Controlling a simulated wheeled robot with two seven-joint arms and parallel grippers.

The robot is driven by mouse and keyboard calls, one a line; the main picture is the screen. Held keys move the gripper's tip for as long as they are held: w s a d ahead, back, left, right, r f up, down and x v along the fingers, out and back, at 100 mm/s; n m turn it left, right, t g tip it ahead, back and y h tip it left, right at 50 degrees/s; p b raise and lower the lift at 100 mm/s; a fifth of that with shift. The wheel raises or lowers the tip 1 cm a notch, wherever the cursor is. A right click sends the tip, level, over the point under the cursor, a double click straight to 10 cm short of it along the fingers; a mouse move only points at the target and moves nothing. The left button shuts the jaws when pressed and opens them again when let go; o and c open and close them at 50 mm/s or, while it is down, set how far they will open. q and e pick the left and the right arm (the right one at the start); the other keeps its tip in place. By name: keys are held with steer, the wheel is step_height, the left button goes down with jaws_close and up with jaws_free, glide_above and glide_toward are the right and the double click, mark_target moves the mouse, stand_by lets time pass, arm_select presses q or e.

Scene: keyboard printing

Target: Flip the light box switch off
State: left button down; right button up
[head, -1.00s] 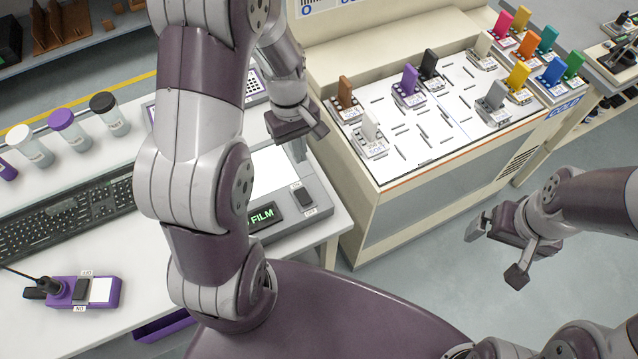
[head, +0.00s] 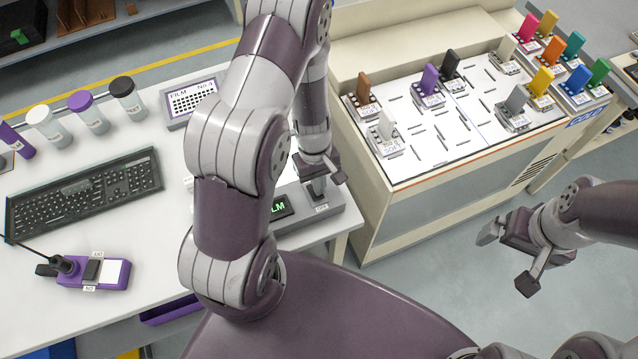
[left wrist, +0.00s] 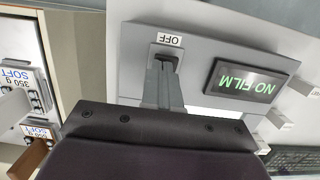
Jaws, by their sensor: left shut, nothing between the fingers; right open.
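The light box (head: 335,215) is a grey unit at the table's right end, partly hidden behind my left arm. Its green-lettered display (head: 281,207) reads "NO FILM" in the left wrist view (left wrist: 246,82). The dark switch (left wrist: 164,53) sits by an "OFF" label (left wrist: 169,39) and is partly hidden by my fingers. My left gripper (head: 318,188) is shut and empty, with its tips at the switch; they also show in the left wrist view (left wrist: 165,68). Whether they touch it, I cannot tell. My right gripper (head: 508,262) is open and empty, above the floor.
A cream cabinet (head: 400,205) with several coloured tabs stands close to the right of the light box.

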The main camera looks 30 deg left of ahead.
arm_select(q)
steer(key=shift+s+f, duration=0.1)
steer(key=shift+f, duration=0.2)
steer(key=shift+s+d+f+b, duration=0.15)
steer(key=shift+d+f+b, duration=0.05)
steer(key=shift+f+b, duration=0.5)
steer(key=shift+s+r+p, duration=0.2)
steer(key=shift+r+p, duration=0.15)
steer(key=shift+r, duration=0.1)
steer(key=shift+f, duration=0.1)
